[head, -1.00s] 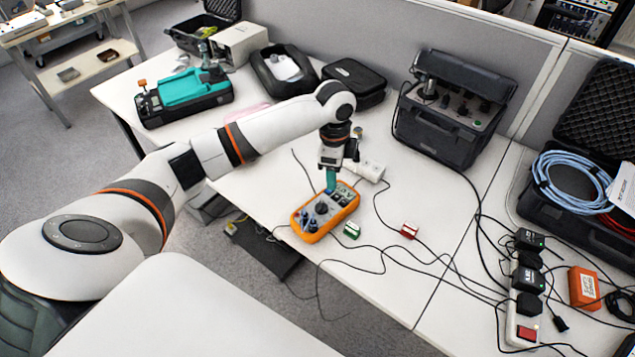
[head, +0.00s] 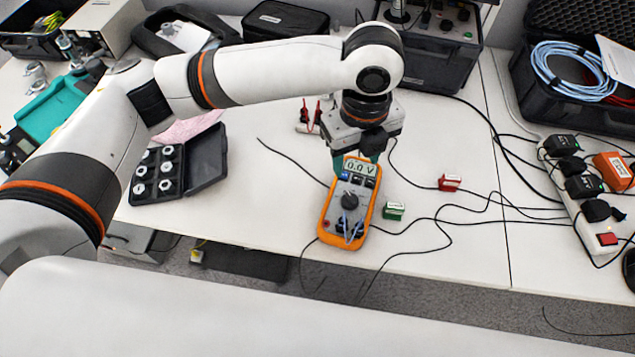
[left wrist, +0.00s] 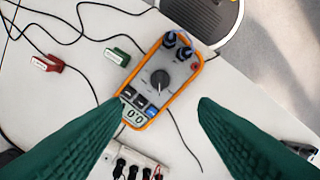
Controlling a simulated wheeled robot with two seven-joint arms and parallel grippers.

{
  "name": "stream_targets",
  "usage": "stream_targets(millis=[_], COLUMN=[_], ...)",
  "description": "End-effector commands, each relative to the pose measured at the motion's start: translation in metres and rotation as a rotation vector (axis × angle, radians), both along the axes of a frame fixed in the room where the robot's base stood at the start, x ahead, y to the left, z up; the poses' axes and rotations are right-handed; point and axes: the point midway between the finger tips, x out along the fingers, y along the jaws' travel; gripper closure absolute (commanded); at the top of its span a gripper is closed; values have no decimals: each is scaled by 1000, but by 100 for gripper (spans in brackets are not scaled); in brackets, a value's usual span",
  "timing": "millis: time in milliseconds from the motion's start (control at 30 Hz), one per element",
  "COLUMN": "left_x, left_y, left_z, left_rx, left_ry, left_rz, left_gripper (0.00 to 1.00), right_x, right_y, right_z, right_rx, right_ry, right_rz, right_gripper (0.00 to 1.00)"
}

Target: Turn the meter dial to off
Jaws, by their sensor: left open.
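The orange multimeter (head: 327,215) lies face up near the table's front edge, its display reading 0.0 V. Its dark round dial (head: 350,201) is at the middle of the face; it also shows in the left wrist view (left wrist: 160,79). Plugs with leads sit in the meter's lower end. My left gripper (head: 355,160) is above the display end of the meter, partly hidden by its wrist. In the left wrist view my left gripper's green fingers (left wrist: 161,101) are wide apart, with nothing between them at their tips. My right gripper is not in view.
A green clip block (head: 394,211) and a red one (head: 449,183) lie right of the meter among black cables. A power strip (head: 585,205) is at the right. A white socket strip (head: 308,128) is behind.

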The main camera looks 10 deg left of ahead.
Motion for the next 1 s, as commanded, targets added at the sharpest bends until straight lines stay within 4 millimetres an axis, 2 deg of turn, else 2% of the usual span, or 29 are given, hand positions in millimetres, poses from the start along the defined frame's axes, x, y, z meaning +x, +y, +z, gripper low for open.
stream_targets(millis=[133, 233, 500, 700, 833, 1000], left_x=[-4, -4, -4, -4, -4, -3], left_y=[-2, -2, -2, -2, -2, -2], left_z=[-7, -21, -75, -106, -117, -121], left_rx=[9, 8, 8, 6, 6, 6], left_ry=[-1, 2, 2, -1, -1, -2], left_rz=[-25, -23, -21, -21, -21, -21], left_gripper=[46, 46, 46, 46, 46, 46], right_x=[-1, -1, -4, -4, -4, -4], right_y=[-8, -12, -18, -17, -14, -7], right_z=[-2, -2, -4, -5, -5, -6], right_rx=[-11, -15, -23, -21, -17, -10], right_ry=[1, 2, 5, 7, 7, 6], right_rz=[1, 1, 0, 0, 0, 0], right_gripper=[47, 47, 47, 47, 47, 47])
